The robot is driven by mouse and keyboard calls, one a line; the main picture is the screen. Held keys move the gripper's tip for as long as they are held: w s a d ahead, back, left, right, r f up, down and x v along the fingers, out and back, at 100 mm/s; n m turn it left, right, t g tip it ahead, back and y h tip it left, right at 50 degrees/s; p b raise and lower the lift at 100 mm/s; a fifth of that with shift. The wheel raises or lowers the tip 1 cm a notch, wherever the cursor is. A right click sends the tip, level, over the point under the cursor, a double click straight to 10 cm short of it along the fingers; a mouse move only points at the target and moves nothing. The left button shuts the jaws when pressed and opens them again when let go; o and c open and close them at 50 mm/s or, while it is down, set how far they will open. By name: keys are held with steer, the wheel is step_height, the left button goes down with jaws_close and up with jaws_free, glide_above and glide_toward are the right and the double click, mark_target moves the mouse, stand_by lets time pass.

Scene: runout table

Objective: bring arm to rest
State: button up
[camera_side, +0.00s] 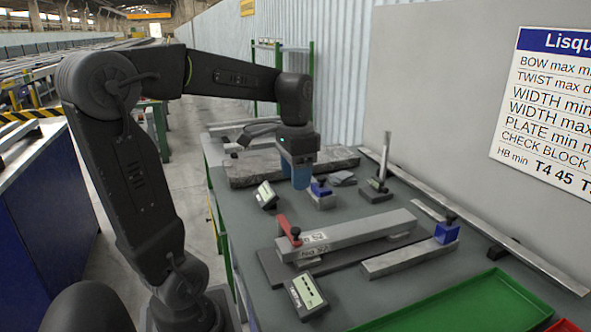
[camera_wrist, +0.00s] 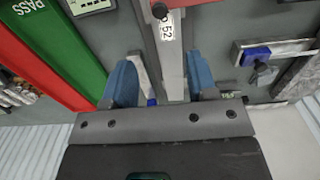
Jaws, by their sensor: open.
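My gripper (camera_side: 301,178) hangs from my bent arm over the far half of the grey worktable (camera_side: 235,262) in the side view, fingers pointing down. Its two blue fingers also show in the wrist view (camera_wrist: 160,78), spread apart with no object visibly held. A long metal bar with a paper label (camera_wrist: 171,45) runs between and beyond the fingers in that view. In the side view a small block with a blue top (camera_side: 321,192) stands close by the fingertips; I cannot tell whether they touch.
A labelled metal bar (camera_side: 350,238) with a red clamp lies mid-table. Digital readouts (camera_side: 307,292) (camera_side: 266,195), a bar with a blue block (camera_side: 400,259), an upright gauge stand (camera_side: 380,180) and a stone slab (camera_side: 250,168) surround it. A green tray (camera_side: 480,305) is at the front right.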

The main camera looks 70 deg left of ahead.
steer(key=shift+r, duration=0.45)
steer(key=shift+d, duration=0.1)
